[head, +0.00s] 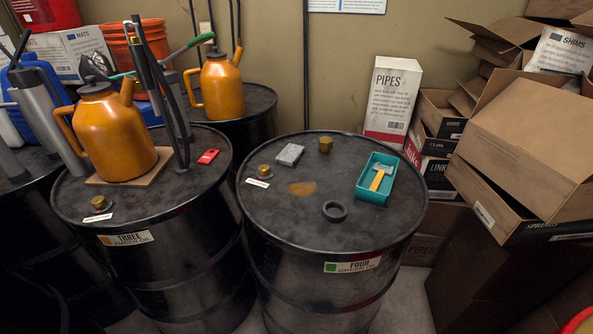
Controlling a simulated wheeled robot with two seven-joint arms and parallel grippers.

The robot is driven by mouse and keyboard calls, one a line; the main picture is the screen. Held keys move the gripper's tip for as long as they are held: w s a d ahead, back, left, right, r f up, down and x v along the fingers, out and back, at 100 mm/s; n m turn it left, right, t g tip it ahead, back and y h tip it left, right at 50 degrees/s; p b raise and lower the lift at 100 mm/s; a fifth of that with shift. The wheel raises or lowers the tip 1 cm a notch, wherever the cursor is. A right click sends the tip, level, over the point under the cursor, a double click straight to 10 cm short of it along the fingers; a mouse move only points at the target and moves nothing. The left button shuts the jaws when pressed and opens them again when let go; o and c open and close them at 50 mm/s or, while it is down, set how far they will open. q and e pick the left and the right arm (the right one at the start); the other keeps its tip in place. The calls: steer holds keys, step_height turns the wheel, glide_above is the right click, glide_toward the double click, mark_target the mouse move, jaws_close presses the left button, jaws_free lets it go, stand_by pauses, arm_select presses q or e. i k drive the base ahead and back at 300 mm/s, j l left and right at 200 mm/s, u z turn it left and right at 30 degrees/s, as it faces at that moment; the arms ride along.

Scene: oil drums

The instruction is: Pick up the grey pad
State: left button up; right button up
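The grey pad (289,155) is a small, flat, speckled grey block. It lies on the black top of the drum labelled FOUR (290,217), towards the back and left of centre. Nothing covers it in the head view, and nothing visibly touches its sides. Neither of my grippers shows in the head view.
Drum THREE (80,200) holds an orange oil can (108,135). Cardboard boxes (530,130) crowd the right.

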mark_target(288, 157)
steer(key=i+j+u, duration=0.2)
steer(key=j, duration=0.25)
steer(key=i+j+u, duration=0.2)
steer(key=j, duration=0.2)
steer(key=i+j+u, duration=0.15)
steer(key=j, duration=0.2)
